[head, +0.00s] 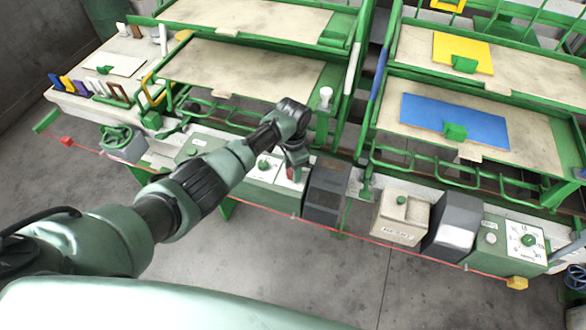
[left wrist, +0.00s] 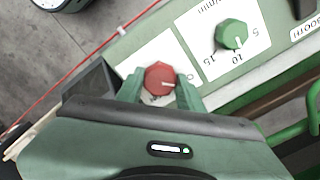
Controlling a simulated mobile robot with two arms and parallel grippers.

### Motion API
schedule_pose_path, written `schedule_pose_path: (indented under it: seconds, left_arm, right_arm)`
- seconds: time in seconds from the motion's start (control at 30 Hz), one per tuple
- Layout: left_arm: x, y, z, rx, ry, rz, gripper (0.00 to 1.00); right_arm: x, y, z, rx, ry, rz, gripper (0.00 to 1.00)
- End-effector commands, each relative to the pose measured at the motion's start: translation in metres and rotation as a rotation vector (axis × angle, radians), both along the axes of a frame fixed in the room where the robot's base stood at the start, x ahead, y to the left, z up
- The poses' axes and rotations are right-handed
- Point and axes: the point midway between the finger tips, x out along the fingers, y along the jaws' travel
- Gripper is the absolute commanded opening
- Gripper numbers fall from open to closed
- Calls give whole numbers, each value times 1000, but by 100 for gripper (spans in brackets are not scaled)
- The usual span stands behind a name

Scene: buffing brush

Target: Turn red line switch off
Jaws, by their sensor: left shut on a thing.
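The red line switch is a red knob (left wrist: 160,78) with a pale pointer mark, set on a white label plate on the green panel. The mark points right in the left wrist view, towards partly covered lettering. My left gripper (left wrist: 160,90) is shut on the red knob, one finger on each side. In the head view my left gripper (head: 293,168) reaches down onto the panel from above and the red knob (head: 290,174) is mostly hidden by it. My right gripper is in neither view.
A green dial knob (left wrist: 232,36) on a numbered plate sits beside the red knob. A dark box (head: 325,190) stands close right of my gripper. A red cord (head: 400,246) runs along the front. Blue (head: 455,120) and yellow (head: 463,52) sheets lie on racks behind.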

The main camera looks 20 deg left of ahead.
Motion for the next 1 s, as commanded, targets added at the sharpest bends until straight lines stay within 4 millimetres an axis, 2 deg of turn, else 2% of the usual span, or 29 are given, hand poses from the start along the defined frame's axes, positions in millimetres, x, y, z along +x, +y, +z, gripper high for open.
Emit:
schedule_pose_path:
  seconds: [0.2, 0.23, 0.3, 0.67, 0.77, 1.0]
  left_arm:
    - [1, 0, 1, -1, -3, 3, 0]
    - [1, 0, 1, -1, -3, 3, 46]
    - [1, 0, 1, -1, -2, 2, 59]
    - [1, 0, 4, -1, -3, 1, 59]
    - [2, 0, 15, -2, -5, 1, 59]
    - [1, 1, 55, -1, -6, 1, 59]
  right_arm:
    - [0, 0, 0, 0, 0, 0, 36]
    - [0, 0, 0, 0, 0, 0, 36]
    - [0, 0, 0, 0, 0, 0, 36]
    - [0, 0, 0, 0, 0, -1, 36]
    - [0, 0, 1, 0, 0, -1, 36]
    - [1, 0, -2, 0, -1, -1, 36]
